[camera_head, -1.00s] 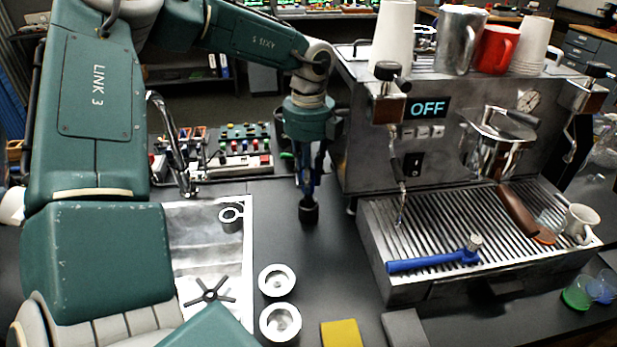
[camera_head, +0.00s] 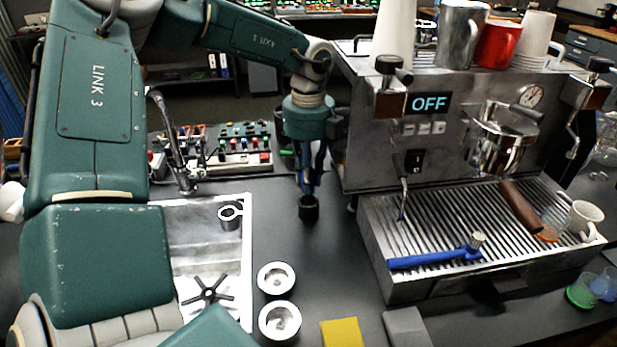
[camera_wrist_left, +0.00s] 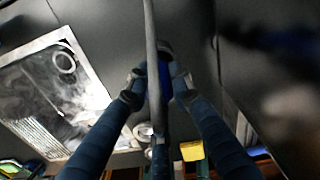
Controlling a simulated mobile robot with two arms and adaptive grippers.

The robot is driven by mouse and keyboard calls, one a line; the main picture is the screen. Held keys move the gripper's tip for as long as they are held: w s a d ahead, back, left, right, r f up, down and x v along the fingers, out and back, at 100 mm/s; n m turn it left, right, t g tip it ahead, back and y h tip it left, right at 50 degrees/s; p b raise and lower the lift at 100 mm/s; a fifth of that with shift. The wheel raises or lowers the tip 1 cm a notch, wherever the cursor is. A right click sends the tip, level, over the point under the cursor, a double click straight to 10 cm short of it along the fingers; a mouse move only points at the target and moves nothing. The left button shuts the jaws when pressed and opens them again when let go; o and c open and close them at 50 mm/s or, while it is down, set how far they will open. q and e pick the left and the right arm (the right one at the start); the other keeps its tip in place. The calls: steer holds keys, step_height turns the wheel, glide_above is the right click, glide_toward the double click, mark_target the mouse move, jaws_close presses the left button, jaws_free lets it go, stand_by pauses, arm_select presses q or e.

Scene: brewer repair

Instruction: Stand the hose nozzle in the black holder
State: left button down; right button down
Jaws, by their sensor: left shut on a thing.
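My left gripper (camera_head: 307,186) points straight down between the sink and the coffee machine. In the left wrist view its fingers (camera_wrist_left: 157,88) are shut on the blue hose nozzle (camera_wrist_left: 165,78). The grey hose (camera_wrist_left: 150,30) runs up past the fingers across that view. The black holder (camera_head: 308,209) is a short dark cylinder on the counter right under the fingertips; it also shows, dark, beyond the nozzle in the wrist view (camera_wrist_left: 164,47). The nozzle's lower end meets or overlaps the holder in view; I cannot tell how far it is inside. My right gripper is not in view.
The coffee machine's drip tray (camera_head: 390,290) is close on the right, with a blue-handled tool (camera_head: 430,259) on it. The metal sink (camera_head: 195,250) is on the left. Two round metal cups (camera_head: 277,266) (camera_head: 280,306) and a yellow block (camera_head: 342,333) lie in front.

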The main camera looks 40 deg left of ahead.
arm_select(q)
steer(key=c, duration=0.9)
jaws_free()
steer(key=shift+r, duration=0.1)
steer(key=shift+r+p, duration=1.5)
steer(key=shift+r, duration=1.95)
